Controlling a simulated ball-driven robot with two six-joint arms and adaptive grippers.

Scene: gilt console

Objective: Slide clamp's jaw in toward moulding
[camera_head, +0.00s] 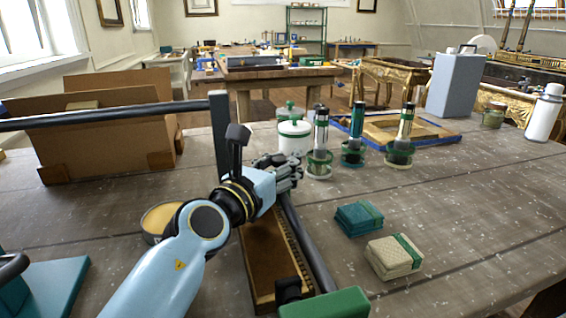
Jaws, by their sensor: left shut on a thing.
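My left gripper (288,168) reaches in from the lower left over the table. Its fingers are closed at the far end of a clamp's dark bar (310,243); the exact part held is hidden behind them. The bar slopes down toward the front, where a green end piece (325,303) and a small black block (288,290) show. A brown wooden moulding (266,258) with a notched edge lies along the bar's left side, partly hidden by my arm. I cannot tell whether a jaw touches the moulding. My right gripper is not in view.
A dark horizontal bar (110,114) with an upright end (220,135) crosses at left, before a cardboard box (100,135). A round tin (160,219) stands beside my arm. Teal (358,217) and cream (394,257) bundles lie right. Brush jars (319,160) stand behind. The right front is clear.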

